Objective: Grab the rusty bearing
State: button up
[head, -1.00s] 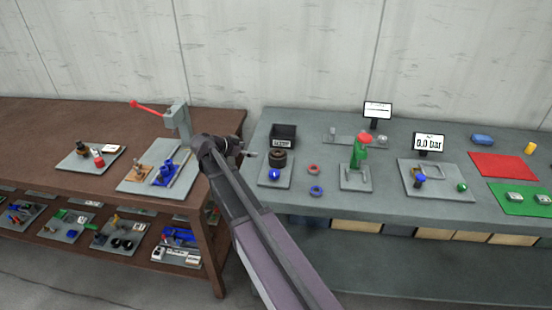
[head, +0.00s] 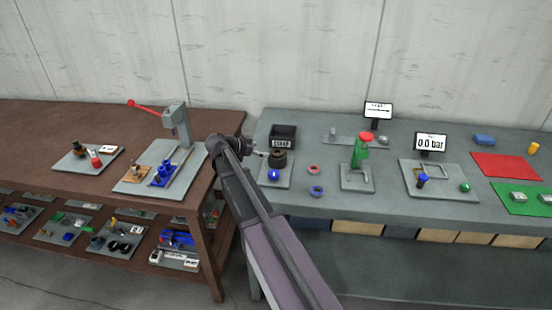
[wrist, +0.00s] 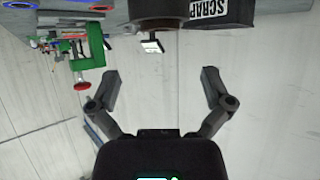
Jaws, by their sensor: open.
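The rusty bearing looks like a dark brown ring-shaped piece (head: 278,159) standing on a small grey plate (head: 270,180) at the left end of the grey bench. In the wrist view, which is upside down, a dark round piece (wrist: 157,12) at the top edge looks like the same bearing, cut off by the frame. My gripper (wrist: 160,80) is open and empty, its two fingers apart. The bearing lies beyond the fingertips, not between them. In the head view my gripper (head: 257,153) is just left of the bearing, at about its height; its fingers are small there.
A black SCRAP bin (head: 284,134) stands right behind the bearing. The brown bench's press (head: 176,120) stands left.

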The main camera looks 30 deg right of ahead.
aim_at(277, 152)
jog(key=shift+b+x, duration=0.4)
jog(key=shift+x, duration=0.95)
jog(key=shift+f+b+x, duration=0.25)
jog(key=shift+b+x, duration=0.85)
jog(key=shift+x, duration=0.8)
jog(key=shift+w+d+f, duration=0.2)
jog(key=shift+d+f, duration=0.05)
jog(key=shift+d, duration=0.25)
jog(key=c, duration=1.2)
